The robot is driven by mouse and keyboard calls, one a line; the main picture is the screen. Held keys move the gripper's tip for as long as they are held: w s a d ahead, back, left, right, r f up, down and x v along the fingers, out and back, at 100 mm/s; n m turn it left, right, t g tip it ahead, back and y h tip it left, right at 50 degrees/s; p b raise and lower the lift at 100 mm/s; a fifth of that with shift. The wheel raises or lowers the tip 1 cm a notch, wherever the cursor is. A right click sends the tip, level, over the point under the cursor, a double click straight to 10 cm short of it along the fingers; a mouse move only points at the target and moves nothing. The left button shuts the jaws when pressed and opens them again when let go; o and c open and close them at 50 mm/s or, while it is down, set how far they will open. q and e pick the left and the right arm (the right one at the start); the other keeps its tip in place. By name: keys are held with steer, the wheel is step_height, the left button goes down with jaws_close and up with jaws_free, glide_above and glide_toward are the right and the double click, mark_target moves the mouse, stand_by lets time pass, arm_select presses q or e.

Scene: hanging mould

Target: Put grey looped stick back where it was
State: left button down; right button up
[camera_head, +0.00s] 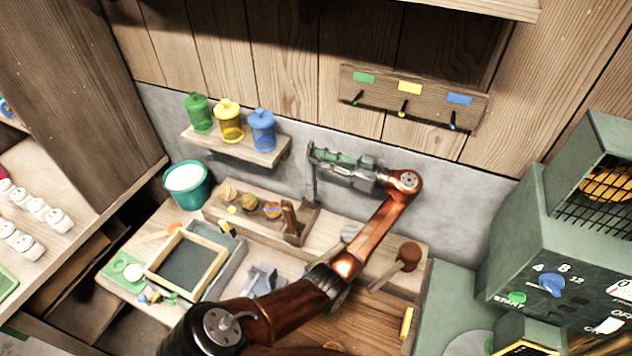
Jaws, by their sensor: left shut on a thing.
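My left gripper (318,160) reaches leftward from its copper arm, in front of the grey wall and to the right of the small shelf. It is shut on a thin grey upright piece (310,183), which looks like the grey looped stick. Its loop cannot be made out clearly at this size. A wooden rack (384,93) on the wall above has three dark hooks under green (364,77), yellow (410,88) and blue (459,99) labels. The held stick is below and left of this rack, apart from it. My right gripper is not in view.
A shelf (272,156) holds green, yellow and blue jars. Below are a teal bucket (186,187), a wooden block with round pieces, a framed dark panel (188,262) and a mallet (408,256). A green machine (552,235) stands right. The wall below the rack is clear.

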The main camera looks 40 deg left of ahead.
arm_select(q)
steer(key=shift+w+a, duration=0.2)
steer(key=shift+a, duration=0.8)
step_height(320, 180, down, 8)
steer(key=shift+d+r, duration=0.1)
step_height(320, 180, down, 4)
steer(key=shift+f, duration=0.1)
steer(key=shift+f+b, duration=0.2)
steer(key=shift+b, duration=0.15)
steer(key=c, duration=2.2)
jaws_free()
steer(key=o, duration=0.4)
steer(key=shift+o, duration=0.2)
